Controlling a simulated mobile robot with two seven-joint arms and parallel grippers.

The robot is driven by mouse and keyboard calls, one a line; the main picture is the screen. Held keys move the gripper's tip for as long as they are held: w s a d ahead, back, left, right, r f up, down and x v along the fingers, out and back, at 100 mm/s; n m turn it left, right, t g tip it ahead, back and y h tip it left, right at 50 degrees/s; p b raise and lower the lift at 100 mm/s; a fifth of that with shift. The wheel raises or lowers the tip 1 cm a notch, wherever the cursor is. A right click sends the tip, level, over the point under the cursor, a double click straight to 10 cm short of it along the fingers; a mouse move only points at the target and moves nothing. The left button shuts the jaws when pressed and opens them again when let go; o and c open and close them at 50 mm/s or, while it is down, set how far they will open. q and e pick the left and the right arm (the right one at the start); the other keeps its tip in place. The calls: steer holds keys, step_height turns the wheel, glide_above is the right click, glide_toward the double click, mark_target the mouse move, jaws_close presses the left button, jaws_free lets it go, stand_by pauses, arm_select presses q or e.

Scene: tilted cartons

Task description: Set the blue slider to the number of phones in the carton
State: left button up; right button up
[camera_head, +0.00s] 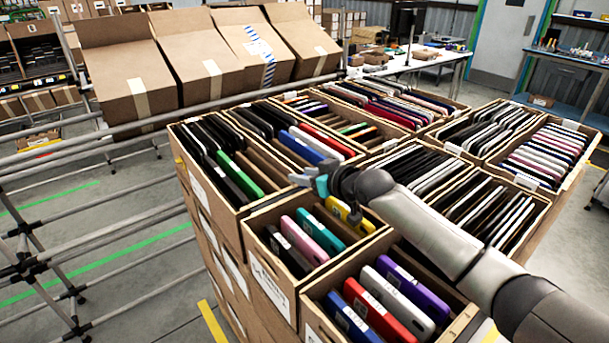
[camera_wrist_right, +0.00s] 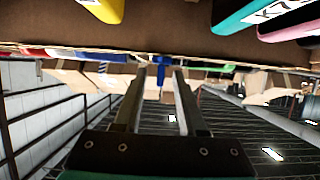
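A blue slider (camera_wrist_right: 160,63) shows in the right wrist view at a brown carton edge, between the tips of my right gripper's fingers (camera_wrist_right: 160,75). The fingers are apart, with gaps visible beside the blue piece; contact is not clear. In the head view my right gripper (camera_head: 315,180) is over the rim of a carton (camera_head: 262,228) holding several phones: black, pink (camera_head: 318,238), teal (camera_head: 321,224) and yellow (camera_head: 348,215). Yellow, teal and pink phones also show at the top of the wrist view. The slider's scale and setting cannot be read. My left gripper is not in view.
A front carton (camera_head: 315,318) holds several phones, including a red (camera_head: 378,310) and a purple one (camera_head: 412,290). More filled cartons surround my right arm. Metal rails (camera_head: 80,160) stand at left, with tilted empty cartons (camera_head: 205,60) behind.

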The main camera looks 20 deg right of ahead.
steer(key=v, duration=1.5)
steer(key=shift+s, duration=0.1)
stand_by(0.5)
